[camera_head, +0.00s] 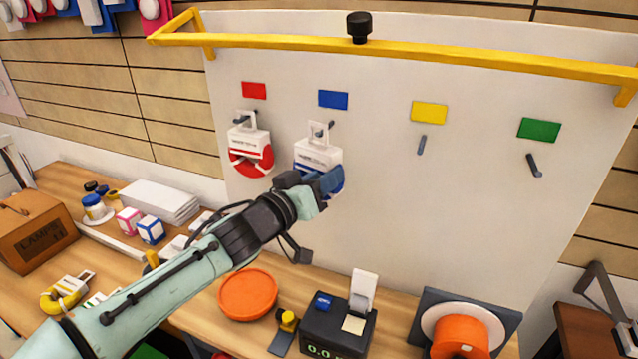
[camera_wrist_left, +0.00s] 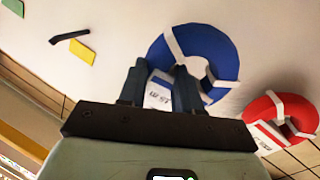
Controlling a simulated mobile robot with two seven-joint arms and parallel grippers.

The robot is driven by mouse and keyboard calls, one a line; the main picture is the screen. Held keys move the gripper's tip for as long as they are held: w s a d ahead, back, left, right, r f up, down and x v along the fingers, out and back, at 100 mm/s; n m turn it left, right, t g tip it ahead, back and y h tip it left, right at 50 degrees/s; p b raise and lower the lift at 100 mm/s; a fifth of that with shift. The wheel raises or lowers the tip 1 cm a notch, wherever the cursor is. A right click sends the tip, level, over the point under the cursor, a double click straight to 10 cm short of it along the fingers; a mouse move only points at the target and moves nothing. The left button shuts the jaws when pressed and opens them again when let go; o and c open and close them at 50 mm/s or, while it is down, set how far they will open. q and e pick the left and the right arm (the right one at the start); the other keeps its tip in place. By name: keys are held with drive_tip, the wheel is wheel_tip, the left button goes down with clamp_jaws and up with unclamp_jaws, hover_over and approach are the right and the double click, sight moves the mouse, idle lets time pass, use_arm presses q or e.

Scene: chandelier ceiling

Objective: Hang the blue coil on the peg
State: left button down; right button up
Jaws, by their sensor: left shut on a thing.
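The blue coil (camera_head: 336,184), with a white card (camera_head: 318,154) and hanger loop (camera_head: 320,133) on top, is upright against the white board below the blue label (camera_head: 333,100). The dark peg (camera_head: 331,123) shows at its hanger loop; whether the loop is fully around the peg I cannot tell. My left gripper (camera_head: 326,182) is shut on the coil's lower part and hides some of it. In the left wrist view, the fingers (camera_wrist_left: 160,78) hold the white card area of the blue coil (camera_wrist_left: 222,50). My right gripper is not in view.
The red coil (camera_head: 251,159) hangs on the left, close to the blue one. The yellow-label peg (camera_head: 422,145) and green-label peg (camera_head: 534,165) are bare. A yellow rail (camera_head: 460,61) crosses above. The table holds a yellow coil (camera_head: 62,297), orange dish (camera_head: 247,294) and scale (camera_head: 338,325).

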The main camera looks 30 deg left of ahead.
use_arm(q)
drive_tip(key=shift+w+a, duration=0.1)
drive_tip(key=shift+w, duration=1.15)
drive_tip(key=shift+w+f, duration=0.45)
drive_tip(key=shift+w, duration=0.1)
drive_tip(key=c, duration=0.7)
unclamp_jaws()
drive_tip(key=shift+f, duration=0.1)
